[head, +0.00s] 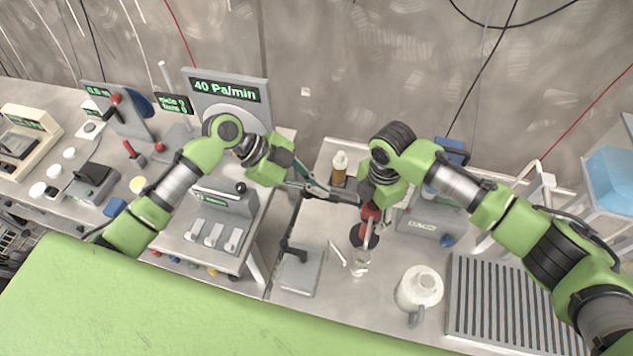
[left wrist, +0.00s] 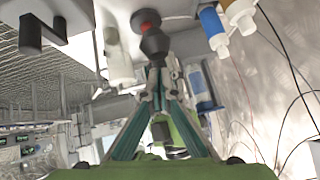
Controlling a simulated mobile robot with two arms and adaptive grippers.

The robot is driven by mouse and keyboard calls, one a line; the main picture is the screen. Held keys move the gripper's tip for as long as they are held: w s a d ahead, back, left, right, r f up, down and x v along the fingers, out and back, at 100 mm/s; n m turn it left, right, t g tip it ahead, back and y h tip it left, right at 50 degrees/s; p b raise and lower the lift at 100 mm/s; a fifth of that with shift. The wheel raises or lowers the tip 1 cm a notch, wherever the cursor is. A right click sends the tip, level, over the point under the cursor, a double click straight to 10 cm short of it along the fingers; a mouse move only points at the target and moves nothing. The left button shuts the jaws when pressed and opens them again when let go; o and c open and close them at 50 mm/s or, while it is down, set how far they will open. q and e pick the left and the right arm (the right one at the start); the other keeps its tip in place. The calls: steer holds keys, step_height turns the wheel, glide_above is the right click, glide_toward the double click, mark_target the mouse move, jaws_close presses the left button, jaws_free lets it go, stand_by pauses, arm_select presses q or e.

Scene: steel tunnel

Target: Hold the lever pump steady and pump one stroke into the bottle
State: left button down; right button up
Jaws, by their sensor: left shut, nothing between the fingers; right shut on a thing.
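The lever pump (head: 370,212) stands on the bench, with a red upper part and a dark round base. Its red and black parts also show in the left wrist view (left wrist: 146,18). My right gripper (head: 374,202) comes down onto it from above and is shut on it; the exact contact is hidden. My left gripper (head: 352,197) is shut and empty, its fingertips pointing at the pump's side. In the left wrist view its fingers (left wrist: 156,92) meet close to a dark part; I cannot tell whether they touch. A small clear bottle (head: 360,267) stands in front of the pump.
An amber bottle (head: 339,168) stands behind my left gripper. A white jug (head: 419,290) stands right of the clear bottle, beside a slotted grate (head: 510,305). A grey plate with a black handle (head: 297,270) lies left. A pale strip (head: 337,254) lies beside the bottle.

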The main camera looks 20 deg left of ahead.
arm_select(q)
steer(key=shift+f, duration=0.15)
steer(key=shift+a+f+h, duration=0.2)
steer(key=shift+f+h, duration=0.55)
steer(key=shift+a+f+h, duration=0.2)
steer(key=shift+f+h, duration=0.55)
steer(key=shift+f, duration=1.35)
steer(key=shift+s+f, duration=0.15)
steer(key=shift+f, duration=0.1)
arm_select(e)
steer(key=shift+a, duration=0.1)
arm_select(q)
steer(key=shift+a+r, duration=0.1)
steer(key=shift+a, duration=0.05)
steer(key=v, duration=1.3)
steer(key=shift+s, duration=0.15)
